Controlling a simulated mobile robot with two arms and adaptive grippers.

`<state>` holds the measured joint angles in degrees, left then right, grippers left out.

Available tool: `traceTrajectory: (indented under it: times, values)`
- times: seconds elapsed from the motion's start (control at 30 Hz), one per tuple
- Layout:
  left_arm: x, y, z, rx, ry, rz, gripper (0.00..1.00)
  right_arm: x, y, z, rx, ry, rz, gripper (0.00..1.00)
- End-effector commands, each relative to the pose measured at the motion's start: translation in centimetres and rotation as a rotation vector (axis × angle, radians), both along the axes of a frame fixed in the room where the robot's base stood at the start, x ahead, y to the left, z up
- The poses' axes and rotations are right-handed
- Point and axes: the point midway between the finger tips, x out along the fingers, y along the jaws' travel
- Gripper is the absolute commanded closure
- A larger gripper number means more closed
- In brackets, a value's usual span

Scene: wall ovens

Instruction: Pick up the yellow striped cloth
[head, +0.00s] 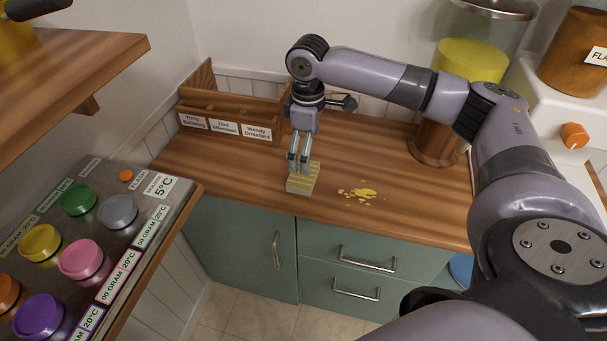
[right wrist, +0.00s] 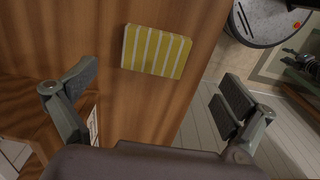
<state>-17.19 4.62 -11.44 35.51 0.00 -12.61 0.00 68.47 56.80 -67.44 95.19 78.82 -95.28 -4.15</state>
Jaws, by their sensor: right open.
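The yellow striped cloth (head: 301,184) is a small folded block with pale stripes, lying on the wooden counter near its front edge. It also shows in the right wrist view (right wrist: 156,51), whole and flat, beyond the fingertips and toward the top. My right gripper (head: 300,160) points down just above the cloth and hides part of its back side in the head view. In the right wrist view its two fingers (right wrist: 162,90) are spread wide with nothing between them.
A yellow spill (head: 358,193) lies on the counter right of the cloth. A labelled wooden rack (head: 226,129) stands behind, near the gripper. A panel of coloured knobs (head: 85,255) is at left, and a glass dispenser (head: 455,95) at back right. Green cabinets (head: 240,245) are below.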

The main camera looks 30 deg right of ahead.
Motion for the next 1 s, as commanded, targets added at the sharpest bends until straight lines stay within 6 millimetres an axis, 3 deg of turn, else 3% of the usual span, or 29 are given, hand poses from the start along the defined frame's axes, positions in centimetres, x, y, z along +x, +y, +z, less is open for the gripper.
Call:
traceTrajectory:
  times: [0.1, 0.37, 0.63, 0.93, 1.0]
  values:
    - [0.0, -0.1, 0.2, -0.001, 0.000, 0.000, 0.60, 0.0, 0.0, -1.7, 0.000, 0.001, 0.000, 0.00]
    - [0.0, -0.1, 0.6, -0.001, -0.001, 0.000, 0.60, 0.1, -0.2, -3.6, -0.001, 0.002, -0.002, 0.00]
    - [0.0, -0.1, 1.2, -0.001, -0.001, 0.000, 0.60, 0.3, -0.5, -7.3, 0.000, 0.001, -0.001, 0.00]
    - [0.0, -0.1, 1.2, -0.001, -0.001, 0.000, 0.60, 0.3, -0.5, -7.8, 0.000, -0.001, 0.000, 0.00]
    - [0.0, -0.1, 1.2, -0.001, -0.001, 0.000, 0.60, 0.3, -0.5, -7.8, 0.000, -0.001, 0.000, 0.05]
